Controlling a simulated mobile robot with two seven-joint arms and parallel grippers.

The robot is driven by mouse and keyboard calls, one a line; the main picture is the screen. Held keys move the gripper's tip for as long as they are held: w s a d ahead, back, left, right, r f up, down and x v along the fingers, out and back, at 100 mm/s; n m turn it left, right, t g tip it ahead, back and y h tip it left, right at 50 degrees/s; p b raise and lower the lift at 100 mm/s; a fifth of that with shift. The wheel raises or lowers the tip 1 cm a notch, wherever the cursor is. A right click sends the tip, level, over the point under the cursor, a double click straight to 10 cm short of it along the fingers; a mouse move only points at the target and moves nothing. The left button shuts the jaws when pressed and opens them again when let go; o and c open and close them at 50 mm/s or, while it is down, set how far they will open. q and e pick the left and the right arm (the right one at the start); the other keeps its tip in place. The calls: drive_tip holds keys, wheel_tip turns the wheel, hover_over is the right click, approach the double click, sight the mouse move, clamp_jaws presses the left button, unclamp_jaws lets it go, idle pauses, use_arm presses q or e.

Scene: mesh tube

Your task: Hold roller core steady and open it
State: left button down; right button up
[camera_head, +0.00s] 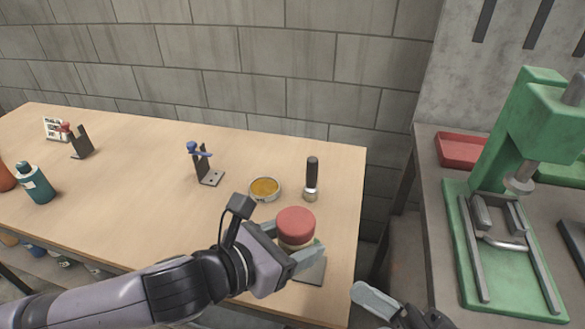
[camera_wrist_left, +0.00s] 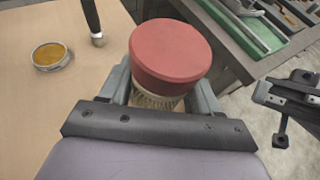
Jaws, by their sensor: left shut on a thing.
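The roller core is a short upright cylinder with a red top (camera_head: 296,223) and a paler ribbed or mesh body below it. It stands near the right end of the wooden table. My left gripper (camera_head: 300,254) is shut around its body below the red part. The left wrist view shows the red top (camera_wrist_left: 170,52) between the two fingers (camera_wrist_left: 162,92), with the pale body mostly hidden. My right gripper (camera_head: 372,298) is at the bottom, right of the core and apart from it; its finger opening is unclear. It also shows at the right of the left wrist view (camera_wrist_left: 262,92).
Behind the core are a round tin with amber contents (camera_head: 265,188) and a black-handled tool (camera_head: 312,178). A stand with blue parts (camera_head: 204,165) is farther left. A green press (camera_head: 500,235) and a red tray (camera_head: 460,150) occupy the right bench. A gap separates the benches.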

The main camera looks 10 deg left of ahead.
drive_tip(key=w+a+f+n+g+h, duration=0.1)
drive_tip(key=a+f+n+g+h, duration=0.3)
drive_tip(key=n, duration=1)
drive_tip(key=w+a+f+n+g+h, duration=0.15)
drive_tip(key=a+n+g+h, duration=0.3)
drive_tip(key=n, duration=0.85)
drive_tip(key=w+d+f+h, duration=0.1)
drive_tip(key=h, duration=0.2)
drive_tip(key=w+d+f+h, duration=0.1)
drive_tip(key=w+d+h, duration=0.1)
drive_tip(key=h, duration=0.1)
drive_tip(key=w+d+f+g+h, duration=0.1)
drive_tip(key=d+f+h, duration=0.1)
drive_tip(key=h, duration=0.2)
drive_tip(key=shift+w, duration=0.3)
drive_tip(key=w+d+r+m+t, duration=0.3)
drive_tip(key=w+r, duration=0.4)
drive_tip(key=w, duration=0.1)
wheel_tip(320, 180, up, 14)
drive_tip(key=m+t+h, duration=0.2)
drive_tip(key=t+h, duration=0.1)
drive_tip(key=h, duration=0.2)
hover_over(293, 219)
drive_tip(key=shift+w+d+f+g, duration=0.1)
drive_tip(key=shift+w+d+g, duration=0.2)
drive_tip(key=shift+w, duration=0.1)
drive_tip(key=shift+s+a+r+m+t+h, duration=0.3)
drive_tip(key=shift+s+a+r+t+h, duration=0.1)
drive_tip(key=shift+r+t, duration=0.2)
drive_tip(key=shift+f, duration=3.95)
